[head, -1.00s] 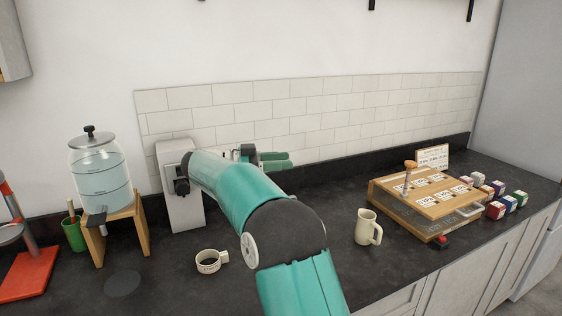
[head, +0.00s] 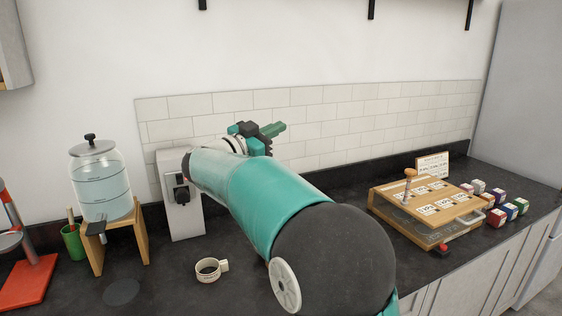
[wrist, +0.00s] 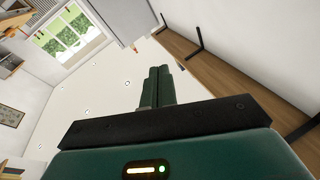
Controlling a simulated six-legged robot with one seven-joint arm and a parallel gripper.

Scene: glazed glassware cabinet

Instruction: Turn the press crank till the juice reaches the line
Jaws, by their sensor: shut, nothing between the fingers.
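A device with a red base (head: 28,280) and a grey post (head: 14,225) stands at the left edge of the head view, partly cut off. It may be the press; I cannot make out a crank or juice. A glass jar (head: 100,185) of clear liquid, with dark lines around it, stands on a wooden stand (head: 141,232). My gripper (head: 279,128) is shut and empty, raised in front of the tiled wall, well right of the red-based device. In the wrist view its green fingers (wrist: 160,85) lie together with nothing between them.
A grey box with a black knob (head: 181,194) stands behind my arm. A cream cup (head: 209,269) and a green cup (head: 72,241) are on the dark counter. A wooden case (head: 427,202) and several small boxes (head: 497,217) are at the right. Wall brackets (head: 371,8) hang above.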

